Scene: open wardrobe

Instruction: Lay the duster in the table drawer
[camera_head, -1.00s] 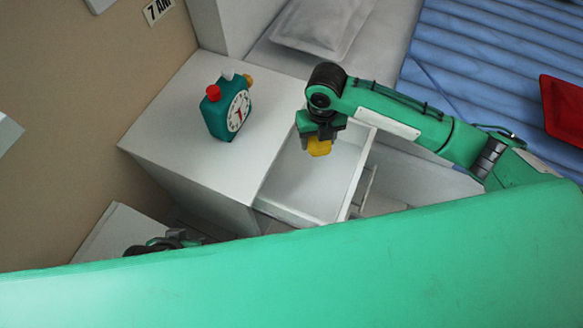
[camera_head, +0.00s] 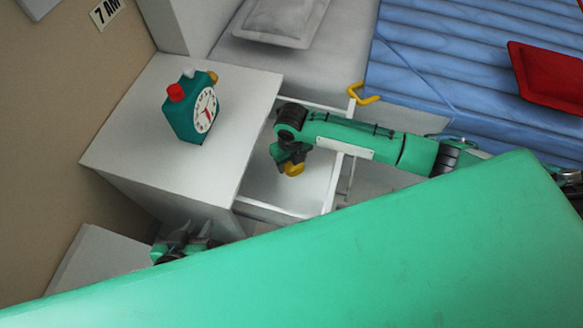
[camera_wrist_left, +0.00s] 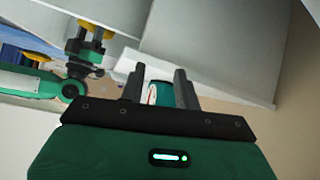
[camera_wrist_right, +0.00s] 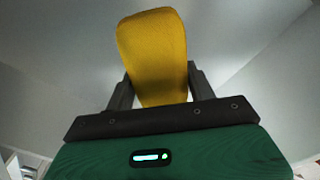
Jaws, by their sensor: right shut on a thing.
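The table drawer (camera_head: 331,184) is pulled open from the white bedside table (camera_head: 130,128). My right gripper (camera_head: 290,160) is inside the outline of the open drawer, pointing down. It is shut on the yellow duster (camera_head: 293,170). In the right wrist view the duster (camera_wrist_right: 153,60) stands out between the fingers (camera_wrist_right: 158,92), against pale drawer walls. I cannot tell whether it touches the drawer floor. My left gripper (camera_head: 188,243) is low beside the table, partly hidden by my green body. In the left wrist view its fingers (camera_wrist_left: 160,84) are apart and empty.
A teal alarm clock (camera_head: 192,108) stands on the tabletop. A yellow curved hook (camera_head: 362,97) shows by the drawer's far corner. A bed with a blue cover (camera_head: 470,75), a red cushion (camera_head: 548,72) and a grey pillow (camera_head: 283,20) lies beyond.

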